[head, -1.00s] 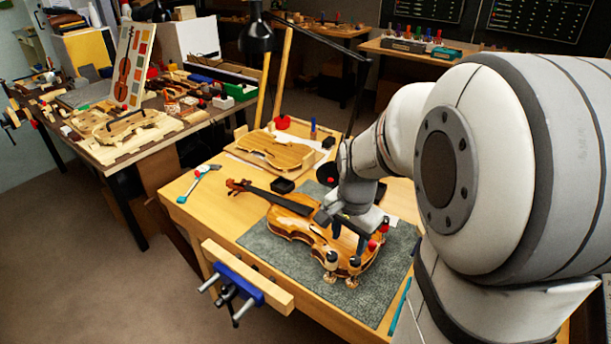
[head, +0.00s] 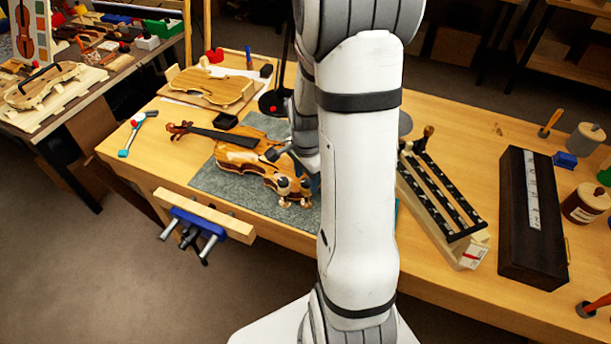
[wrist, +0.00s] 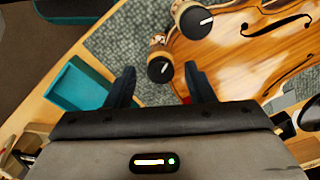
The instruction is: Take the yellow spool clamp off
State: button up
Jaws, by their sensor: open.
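The violin (head: 240,160) lies on a grey mat (head: 211,182), and its varnished body (wrist: 236,55) fills the upper right of the wrist view. Two spool clamps stand at its edge: one (wrist: 160,66) with a dark end and white mark, and another (wrist: 193,19) farther up. Both look cream or tan; I cannot tell which is the yellow one. They also show in the head view as pale clamps (head: 283,184). My gripper (wrist: 160,72) is open. The nearer clamp shows between its fingertips, with no grip on it. My arm hides the violin's right end in the head view.
A teal tray (wrist: 82,86) lies left of my fingers in the wrist view. A rack with black rails (head: 440,195) and a dark long box (head: 533,215) stand on the right.

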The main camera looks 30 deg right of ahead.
jog(key=shift+c, duration=0.4)
jog(key=c, duration=0.9)
jog(key=shift+c, duration=0.2)
jog(key=n+b, duration=0.1)
jog(key=n, duration=0.2)
jog(key=shift+f+n+b, duration=0.1)
jog(key=shift+n+b, duration=0.2)
jog(key=shift+n, duration=0.1)
jog(key=n+b, duration=0.1)
jog(key=n, duration=0.4)
jog(key=shift+n+b, duration=0.3)
jog(key=n+b, duration=0.1)
jog(key=n, duration=0.4)
jog(key=shift+n+b, duration=0.45)
jog(key=shift+n, duration=1.95)
